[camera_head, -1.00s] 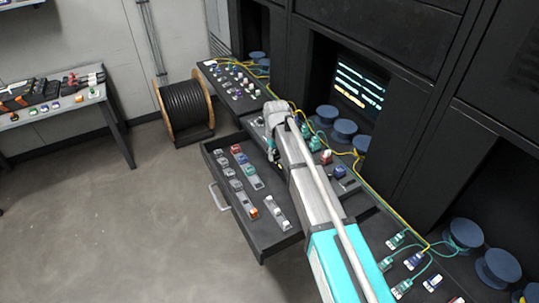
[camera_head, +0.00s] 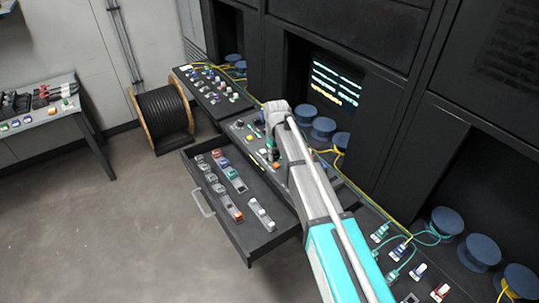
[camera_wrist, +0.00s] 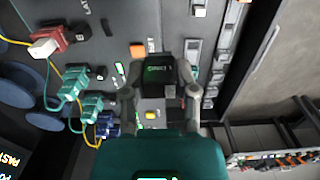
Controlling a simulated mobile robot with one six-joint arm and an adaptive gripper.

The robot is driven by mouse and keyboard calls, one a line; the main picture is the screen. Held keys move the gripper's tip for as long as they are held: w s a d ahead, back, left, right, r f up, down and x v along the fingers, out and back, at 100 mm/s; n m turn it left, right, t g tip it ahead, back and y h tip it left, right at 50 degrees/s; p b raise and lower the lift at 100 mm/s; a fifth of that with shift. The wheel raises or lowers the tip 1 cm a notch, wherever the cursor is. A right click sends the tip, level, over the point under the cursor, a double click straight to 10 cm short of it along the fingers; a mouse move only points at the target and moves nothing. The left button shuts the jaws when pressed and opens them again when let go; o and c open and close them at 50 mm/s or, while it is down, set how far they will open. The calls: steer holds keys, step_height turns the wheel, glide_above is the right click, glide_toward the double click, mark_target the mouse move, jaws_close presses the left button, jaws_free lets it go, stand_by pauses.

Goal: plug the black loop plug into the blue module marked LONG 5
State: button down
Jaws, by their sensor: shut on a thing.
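My gripper (camera_wrist: 158,92) is shut on a black block-like plug (camera_wrist: 157,72) with small green lettering, in the wrist view. The plug is held over the dark bench panel, and whether it touches anything there cannot be told. In the head view my arm hides the gripper's fingers and the plug. A dark blue module (camera_wrist: 107,126) with a cable beside it lies left of the gripper in the wrist view. Its marking is too small to read, so I cannot tell which module is LONG 5.
An open drawer (camera_head: 262,241) with several small modules juts out left of my arm. A cable reel (camera_head: 161,117) stands on the floor behind it. Green connectors (camera_wrist: 70,82), a red one (camera_wrist: 52,38) and an orange block (camera_wrist: 137,50) sit near the gripper. Open floor lies left.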

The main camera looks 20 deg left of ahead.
steer(key=shift+w+d, duration=2.25)
steer(key=shift+d, duration=1.9)
steer(key=shift+w+d, duration=2.25)
steer(key=shift+d, duration=1.85)
step_height(320, 180, down, 6)
steer(key=b, duration=0.6)
steer(key=shift+f, duration=0.15)
steer(key=shift+d+f+b, duration=0.1)
steer(key=shift+f+b, duration=0.45)
steer(key=shift+b, duration=0.15)
steer(key=shift+c, duration=1.5)
jaws_free()
steer(key=shift+r, duration=0.2)
